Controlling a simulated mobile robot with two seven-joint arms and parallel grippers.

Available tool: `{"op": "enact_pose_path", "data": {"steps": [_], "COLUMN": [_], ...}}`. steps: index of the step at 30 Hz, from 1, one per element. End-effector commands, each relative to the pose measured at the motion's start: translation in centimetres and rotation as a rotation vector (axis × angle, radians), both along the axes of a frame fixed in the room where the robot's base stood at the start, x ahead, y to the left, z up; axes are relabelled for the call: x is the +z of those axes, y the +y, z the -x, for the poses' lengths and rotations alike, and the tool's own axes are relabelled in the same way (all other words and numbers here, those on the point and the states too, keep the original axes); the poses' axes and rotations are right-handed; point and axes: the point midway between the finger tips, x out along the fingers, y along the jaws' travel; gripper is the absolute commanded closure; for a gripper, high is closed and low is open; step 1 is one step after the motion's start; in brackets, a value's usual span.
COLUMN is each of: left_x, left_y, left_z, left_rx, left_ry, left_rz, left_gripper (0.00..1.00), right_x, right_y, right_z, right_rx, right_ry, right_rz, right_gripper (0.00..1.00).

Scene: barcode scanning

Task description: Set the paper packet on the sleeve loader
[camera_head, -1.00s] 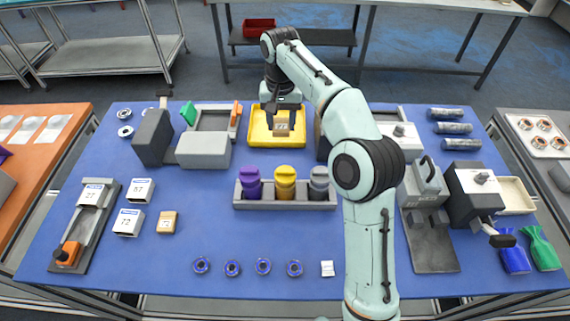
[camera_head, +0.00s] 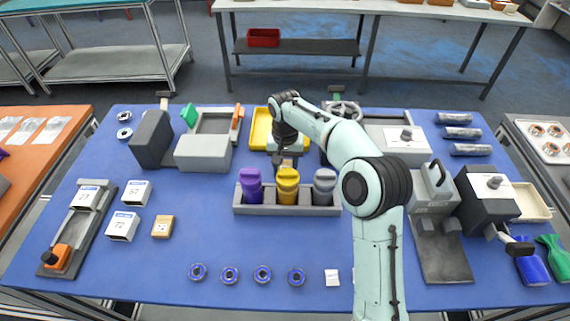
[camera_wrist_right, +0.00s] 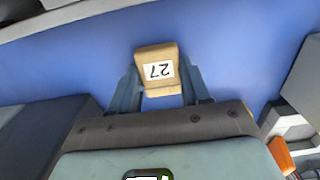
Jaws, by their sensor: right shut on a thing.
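The paper packet is a small tan block with a white label reading 27, clear in the right wrist view (camera_wrist_right: 158,68). My right gripper (camera_wrist_right: 160,88) is shut on it, one finger on each side. In the head view my right gripper (camera_head: 284,160) is just behind the grey cup rack, with the packet mostly hidden there. What looks like the sleeve loader (camera_head: 97,226) is a long grey rail at the far left of the table, with a white numbered sleeve at its back and an orange slider at its front. My left gripper is not in view.
A yellow tray (camera_head: 259,128) is behind the gripper. The grey rack (camera_head: 268,210) holds purple, yellow and grey bottles. White sleeves (camera_head: 122,227), another tan packet (camera_head: 163,227) and grey machines (camera_head: 203,153) lie between gripper and loader. Blue mat is clear at front left.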

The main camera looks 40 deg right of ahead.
Motion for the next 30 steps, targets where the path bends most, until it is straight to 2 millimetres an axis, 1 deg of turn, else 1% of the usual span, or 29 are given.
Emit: {"op": "enact_pose_path", "data": {"steps": [5, 9, 10, 11, 12, 20, 23, 26, 29, 30], "left_x": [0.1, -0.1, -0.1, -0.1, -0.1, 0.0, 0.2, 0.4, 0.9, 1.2], "left_y": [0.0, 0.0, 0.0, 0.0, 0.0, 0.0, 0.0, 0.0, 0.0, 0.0], "left_z": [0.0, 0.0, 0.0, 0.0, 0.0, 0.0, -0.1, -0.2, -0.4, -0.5], "left_rx": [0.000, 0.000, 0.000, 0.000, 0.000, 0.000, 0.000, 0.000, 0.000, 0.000], "left_ry": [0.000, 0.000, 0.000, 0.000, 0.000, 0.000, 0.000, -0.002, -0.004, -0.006], "left_rz": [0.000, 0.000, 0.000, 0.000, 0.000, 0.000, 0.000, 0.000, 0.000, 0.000], "left_gripper": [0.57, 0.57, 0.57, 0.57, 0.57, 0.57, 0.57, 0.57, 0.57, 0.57], "right_x": [0.1, -0.3, -0.2, -0.2, -0.2, -0.1, 0.4, 1.8, 3.8, 4.8], "right_y": [0.0, 0.0, 0.0, 0.0, 0.0, 0.0, 0.0, 0.0, 0.1, 0.1], "right_z": [0.0, 0.0, 0.0, 0.0, 0.0, 0.0, -0.1, -0.1, -0.2, -0.2], "right_rx": [0.000, 0.001, 0.001, 0.001, 0.001, 0.000, 0.000, 0.001, 0.001, 0.001], "right_ry": [-0.001, -0.001, -0.001, -0.001, -0.001, -0.001, -0.003, -0.005, -0.006, -0.008], "right_rz": [0.000, 0.000, 0.000, 0.000, 0.000, 0.000, 0.000, 0.000, 0.000, 0.000], "right_gripper": [0.85, 0.85, 0.43, 0.33, 0.27, 0.27, 0.27, 0.27, 0.27, 0.27]}}
